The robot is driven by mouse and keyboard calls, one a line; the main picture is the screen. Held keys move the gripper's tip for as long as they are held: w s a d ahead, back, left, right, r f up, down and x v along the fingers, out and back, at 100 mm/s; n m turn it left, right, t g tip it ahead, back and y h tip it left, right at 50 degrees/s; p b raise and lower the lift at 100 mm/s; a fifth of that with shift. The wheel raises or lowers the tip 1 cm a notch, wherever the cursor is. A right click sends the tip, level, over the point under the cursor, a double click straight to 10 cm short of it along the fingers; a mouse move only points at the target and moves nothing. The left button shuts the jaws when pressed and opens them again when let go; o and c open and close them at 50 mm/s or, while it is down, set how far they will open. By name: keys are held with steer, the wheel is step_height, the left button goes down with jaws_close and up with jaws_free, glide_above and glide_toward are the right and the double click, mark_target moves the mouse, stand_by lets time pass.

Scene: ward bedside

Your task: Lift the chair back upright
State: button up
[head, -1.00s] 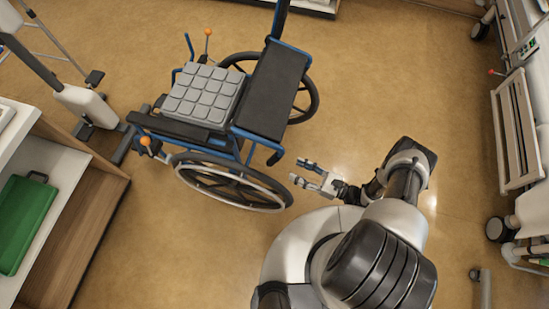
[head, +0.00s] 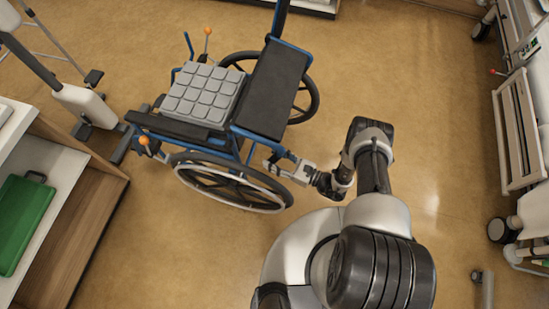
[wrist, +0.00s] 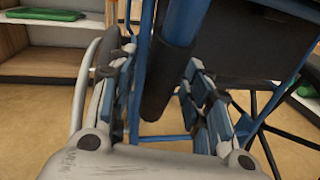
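The wheelchair has a blue frame, a black backrest panel (head: 270,92), a grey padded seat cushion (head: 203,93) and large spoked wheels (head: 232,186). The panel slants towards me; how far it leans is hard to tell. My gripper (head: 276,158) is at the near lower corner of the backrest, just above the near wheel. In the wrist view my gripper (wrist: 160,60) is open. A blue tube with a dark push-handle grip (wrist: 163,90) passes between the fingers, with gaps visible at the sides. Contact cannot be told.
A shelf unit (head: 85,225) with a green case (head: 22,222) stands at left. A white-based stand (head: 85,103) is beside the wheelchair. A bed frame (head: 517,130) with castors is at right.

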jaws_close()
stand_by(0.3)
stand_by(0.3)
